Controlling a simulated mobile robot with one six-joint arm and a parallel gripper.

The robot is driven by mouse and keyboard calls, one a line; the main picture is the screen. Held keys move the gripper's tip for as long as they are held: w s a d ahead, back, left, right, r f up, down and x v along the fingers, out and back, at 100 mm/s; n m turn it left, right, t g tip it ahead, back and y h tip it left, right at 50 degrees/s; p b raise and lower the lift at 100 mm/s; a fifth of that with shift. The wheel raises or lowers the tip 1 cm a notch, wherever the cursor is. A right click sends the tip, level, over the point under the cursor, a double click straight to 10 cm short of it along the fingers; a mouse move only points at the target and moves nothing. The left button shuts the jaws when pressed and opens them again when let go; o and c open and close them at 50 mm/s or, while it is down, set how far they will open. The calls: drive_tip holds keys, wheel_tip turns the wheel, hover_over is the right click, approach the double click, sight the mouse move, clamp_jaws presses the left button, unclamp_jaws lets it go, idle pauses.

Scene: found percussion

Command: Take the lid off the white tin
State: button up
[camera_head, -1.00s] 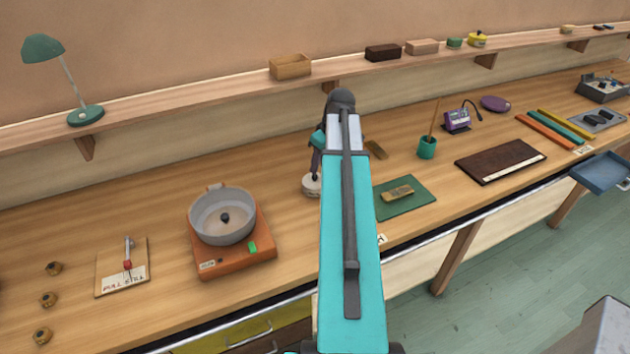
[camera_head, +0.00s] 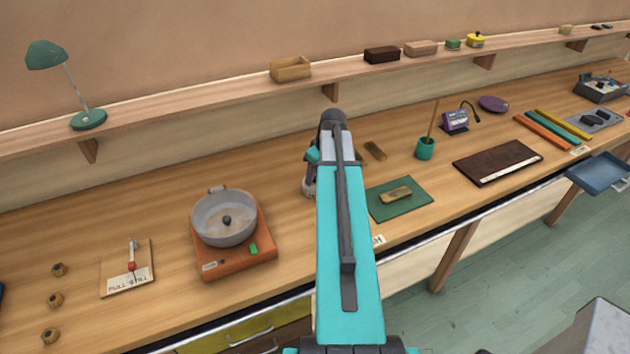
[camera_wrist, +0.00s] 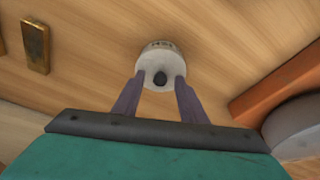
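The white tin stands on the bench in the wrist view (camera_wrist: 158,54), with dark lettering on its side and a lid with a dark round knob (camera_wrist: 160,79). My gripper (camera_wrist: 160,82) is open, its two purple fingers apart on either side of the knob. I cannot tell whether either finger touches it. The lid appears to be on the tin. In the head view my own arm covers most of the tin, and only a pale sliver (camera_head: 308,188) shows at the arm's left edge.
An orange scale with a grey pan (camera_head: 225,218) stands left of the tin. A green mat (camera_head: 412,207) with a brass block (camera_head: 396,195) lies to the right. Another brass block (camera_head: 375,150) lies behind. A shelf (camera_head: 225,92) runs along the wall.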

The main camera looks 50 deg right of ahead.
drive_tip(key=shift+f, duration=0.1)
idle(0.5)
clamp_jaws()
